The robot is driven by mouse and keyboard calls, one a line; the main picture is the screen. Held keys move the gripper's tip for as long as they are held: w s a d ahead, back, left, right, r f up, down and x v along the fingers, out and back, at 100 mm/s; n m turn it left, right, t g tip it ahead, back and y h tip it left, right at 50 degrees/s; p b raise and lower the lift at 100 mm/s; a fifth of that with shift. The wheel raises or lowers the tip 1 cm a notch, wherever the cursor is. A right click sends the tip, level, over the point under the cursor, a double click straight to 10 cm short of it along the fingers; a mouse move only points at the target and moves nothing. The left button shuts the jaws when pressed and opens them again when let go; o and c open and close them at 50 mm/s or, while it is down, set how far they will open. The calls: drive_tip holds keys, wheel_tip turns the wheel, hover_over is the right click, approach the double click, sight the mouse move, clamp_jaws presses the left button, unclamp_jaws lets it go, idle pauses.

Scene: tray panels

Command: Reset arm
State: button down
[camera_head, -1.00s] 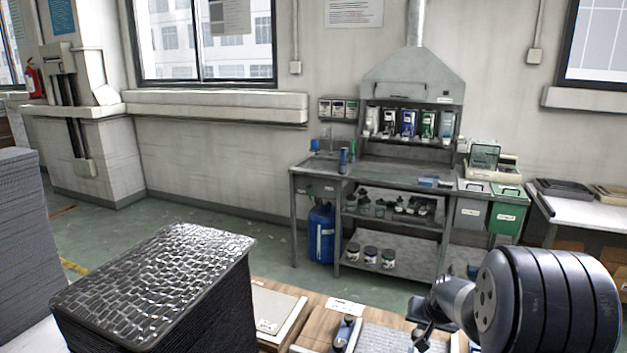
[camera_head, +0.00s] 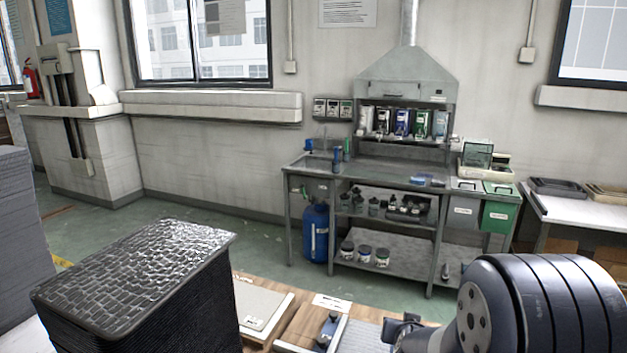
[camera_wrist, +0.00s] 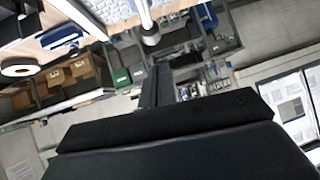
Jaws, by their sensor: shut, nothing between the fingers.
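My arm (camera_head: 540,305) fills the lower right corner of the head view, with a large dark rounded joint nearest the camera. My gripper shows in the wrist view (camera_wrist: 158,78) as dark narrow fingers together above a broad dark body, with nothing held between them. In the head view, a small dark part shows just left of the joint, and I cannot tell its exact shape. The gripper touches nothing that I can see.
A tall stack of dark textured tray panels (camera_head: 150,265) stands at lower left, with a grey stack (camera_head: 20,220) beyond it. A wooden worktop (camera_head: 300,320) lies in front. A metal hooded bench (camera_head: 400,180) stands by the wall. Green floor lies between.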

drive_tip(key=s+a+f+n+t+h+b, duration=0.1)
drive_tip(key=s+t+b, duration=0.5)
drive_tip(key=b, duration=0.7)
drive_tip(key=shift+s+a+t+h+b, duration=0.2)
drive_tip(key=shift+a+t+h+b, duration=0.1)
drive_tip(key=shift+a+t+h, duration=0.45)
drive_tip(key=shift+a, duration=0.1)
drive_tip(key=shift+r+y, duration=0.1)
drive_tip(key=shift+y, duration=0.25)
